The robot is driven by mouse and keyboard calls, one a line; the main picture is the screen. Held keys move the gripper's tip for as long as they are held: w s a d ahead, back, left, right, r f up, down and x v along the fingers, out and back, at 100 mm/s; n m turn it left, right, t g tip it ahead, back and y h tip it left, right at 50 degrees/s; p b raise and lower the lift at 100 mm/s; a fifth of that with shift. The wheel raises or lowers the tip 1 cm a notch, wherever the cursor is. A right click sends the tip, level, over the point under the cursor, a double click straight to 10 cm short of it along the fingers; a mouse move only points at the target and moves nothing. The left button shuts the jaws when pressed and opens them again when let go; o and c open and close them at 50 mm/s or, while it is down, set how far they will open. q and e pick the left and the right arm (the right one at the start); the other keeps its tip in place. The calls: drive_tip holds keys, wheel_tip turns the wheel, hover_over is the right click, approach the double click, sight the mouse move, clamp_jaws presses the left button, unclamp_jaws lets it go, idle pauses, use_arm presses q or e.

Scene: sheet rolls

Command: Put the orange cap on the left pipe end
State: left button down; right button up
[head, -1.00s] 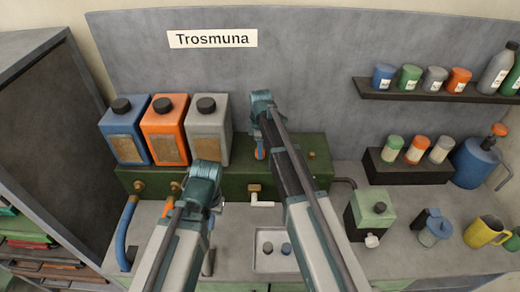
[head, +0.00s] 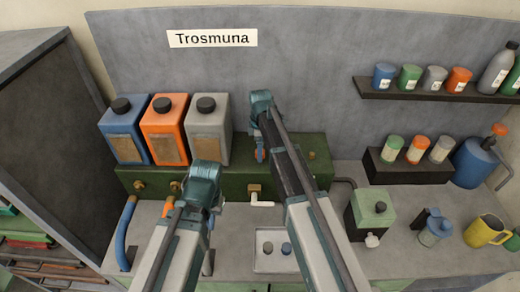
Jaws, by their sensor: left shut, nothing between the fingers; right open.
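A small orange piece (head: 260,155), which looks like the orange cap, shows just below my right gripper (head: 262,128) at the top of the green block (head: 230,180). The gripper partly hides it, so I cannot tell whether it sits on a pipe end. My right gripper is open. A bare brass stub (head: 311,155) stands on the block further right. My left gripper (head: 207,178) is shut and empty, in front of the block. Its arm hides part of an orange pipe (head: 168,206) below a brass fitting (head: 176,187).
A tray (head: 262,267) holds a grey and a blue cap. A blue pipe (head: 127,235) curves down at left. A green box (head: 371,212) and jugs stand at right.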

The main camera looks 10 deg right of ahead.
use_arm(q)
drive_tip(key=shift+r, duration=0.1)
use_arm(e)
drive_tip(key=shift+r, duration=0.1)
use_arm(q)
wheel_tip(320, 180, up, 14)
drive_tip(key=p, duration=1.3)
drive_tip(key=shift+p, duration=0.4)
use_arm(e)
wheel_tip(320, 180, up, 14)
drive_tip(key=shift+f, duration=0.2)
use_arm(q)
drive_tip(key=shift+f, duration=0.2)
